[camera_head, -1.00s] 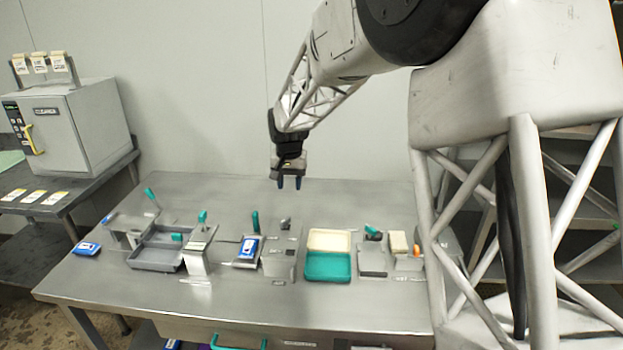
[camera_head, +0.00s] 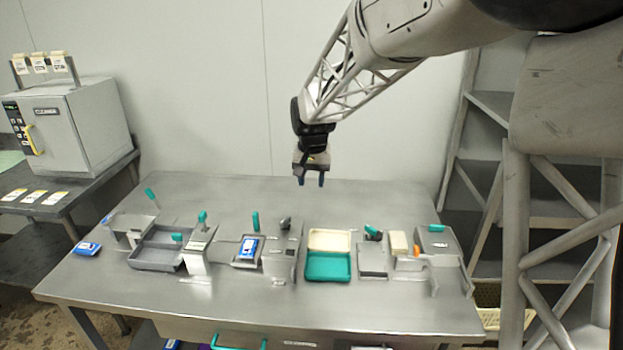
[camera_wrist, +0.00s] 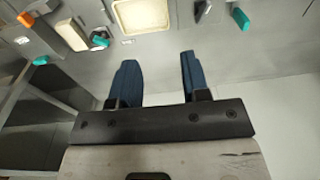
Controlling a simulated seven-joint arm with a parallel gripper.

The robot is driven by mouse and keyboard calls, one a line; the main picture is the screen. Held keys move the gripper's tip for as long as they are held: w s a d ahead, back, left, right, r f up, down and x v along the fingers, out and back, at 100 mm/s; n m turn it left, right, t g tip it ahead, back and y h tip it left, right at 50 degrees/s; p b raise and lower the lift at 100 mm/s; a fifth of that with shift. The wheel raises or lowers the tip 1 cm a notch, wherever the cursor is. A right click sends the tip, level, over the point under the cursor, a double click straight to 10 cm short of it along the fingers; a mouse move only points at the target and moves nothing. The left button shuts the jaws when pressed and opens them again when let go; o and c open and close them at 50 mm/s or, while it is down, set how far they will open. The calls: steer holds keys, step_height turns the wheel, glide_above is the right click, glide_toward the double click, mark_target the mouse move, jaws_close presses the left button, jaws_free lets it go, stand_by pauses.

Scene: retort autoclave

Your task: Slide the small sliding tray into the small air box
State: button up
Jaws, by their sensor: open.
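My gripper (camera_head: 311,183) is open and empty, high above the back of the table, in line with the cream-and-teal container. Its two blue fingers also show apart in the wrist view (camera_wrist: 157,62). A small grey tray (camera_head: 236,263) bearing a blue-and-white pouch (camera_head: 249,248) lies on the table left of a small grey metal box (camera_head: 280,267). These look like the small sliding tray and small air box, but I cannot confirm this. The tray seems outside the box; the box's opening cannot be made out.
A larger grey tray (camera_head: 152,266) and a metal stand (camera_head: 198,262) are at left. A teal container (camera_head: 328,268) sits right of centre, with grey fixtures (camera_head: 440,246) at the right end. The back of the table (camera_head: 235,192) is mostly clear.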

steer(key=shift+w+a+f, duration=0.1)
steer(key=shift+w+a, duration=0.05)
steer(key=shift+a, duration=0.1)
steer(key=c, duration=0.6)
steer(key=w+a+f+n, duration=0.1)
steer(key=w+a+n, duration=0.1)
steer(key=a, duration=0.3)
steer(key=w+a+f+n+h, duration=0.1)
steer(key=w+a+f+n, duration=0.1)
steer(key=w+a+n, duration=0.1)
steer(key=w+a+f+n+g+h, duration=0.1)
steer(key=w+a+n, duration=0.1)
steer(key=a+n, duration=0.3)
steer(key=shift+w+a+f, duration=0.15)
steer(key=shift+w+a, duration=0.05)
steer(key=shift+a, duration=0.5)
steer(key=shift+w+a+f, duration=0.1)
steer(key=shift+w+a, duration=0.1)
steer(key=shift+a, duration=0.5)
jaws_close()
steer(key=w+a+f+n+h, duration=0.1)
steer(key=a+f+n, duration=0.1)
steer(key=a+n, duration=0.2)
steer(key=w+a+f+n+h, duration=0.1)
steer(key=a+f+n, duration=0.2)
steer(key=a, duration=0.7)
steer(key=shift+w+a+f+n+h, duration=0.3)
steer(key=shift+w+n, duration=0.1)
steer(key=shift+n, duration=0.1)
